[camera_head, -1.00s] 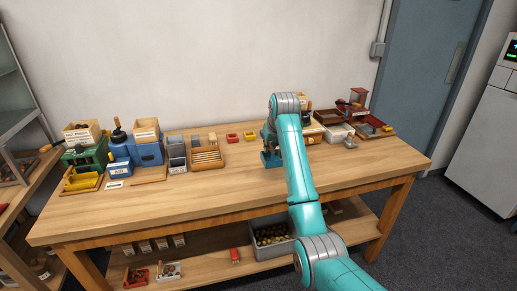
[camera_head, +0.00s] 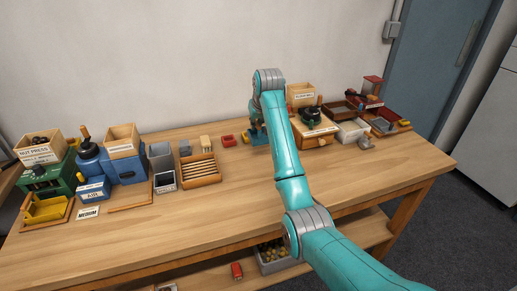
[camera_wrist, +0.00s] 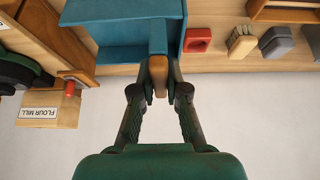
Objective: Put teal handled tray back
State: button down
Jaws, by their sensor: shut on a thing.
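The teal tray (camera_wrist: 115,32) is a box-like piece with a tan-tipped handle (camera_wrist: 158,45). In the wrist view my gripper (camera_wrist: 158,88) is shut on that handle, with a finger on each side. In the head view the teal tray (camera_head: 258,137) shows at the back middle of the table, partly hidden by my arm. My gripper is mostly hidden there. I cannot tell whether the tray touches the tabletop.
The wooden flour mill (camera_head: 313,130) stands close to the right of the tray. A red dish (camera_head: 228,140) and a brush (camera_head: 206,142) lie to the left. A slatted wooden tray (camera_head: 200,171) and blue mill (camera_head: 125,165) stand further left. The table's front is clear.

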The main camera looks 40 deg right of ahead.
notch_tip(320, 180, down, 9)
jog(key=shift+f, duration=0.1)
dwell(0.4)
jog(key=shift+f, duration=0.1)
jog(key=c, duration=1.2)
grip_release()
jog(key=v, duration=1.2)
